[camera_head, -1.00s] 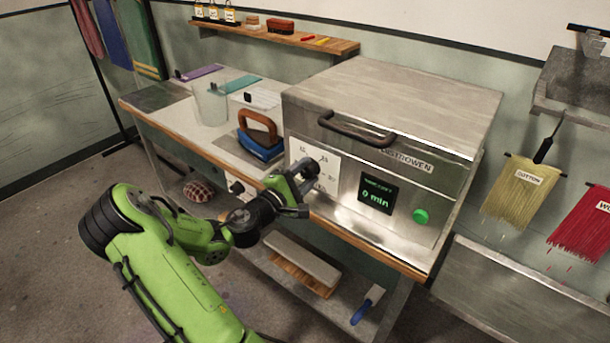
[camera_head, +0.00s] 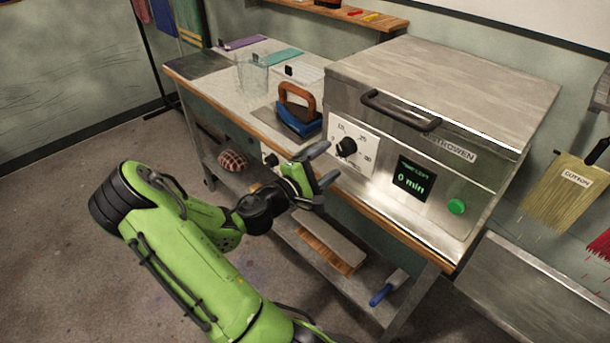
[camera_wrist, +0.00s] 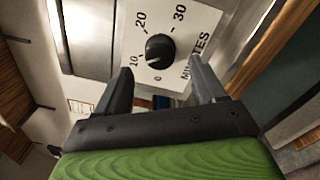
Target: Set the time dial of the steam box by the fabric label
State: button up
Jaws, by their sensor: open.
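The steam box (camera_head: 440,75) is a metal box with a handled lid on the workbench. Its black time dial (camera_head: 346,147) sits on a white plate on the front. In the wrist view the dial (camera_wrist: 160,48) shows on a plate marked 10, 20, 30 and MINUTES, beyond and between my fingertips. The green display (camera_head: 411,180) reads 0 min. My gripper (camera_head: 326,166) is open and empty, in front of the box near the dial, apart from it. In the wrist view my open fingers (camera_wrist: 163,85) straddle the dial's line. I cannot make out a fabric label on the bench.
A green button (camera_head: 456,207) is right of the display. A blue iron (camera_head: 298,118) with a wooden handle and a clear beaker (camera_head: 252,75) stand left of the box. A yellow fringed cloth labelled COTTON (camera_head: 568,190) hangs at the right. A shelf below holds brushes.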

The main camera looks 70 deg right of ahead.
jog(key=p+v, duration=0.1)
jog(key=v, duration=0.9)
jog(key=shift+p, duration=0.35)
jog(key=shift+a, duration=0.1)
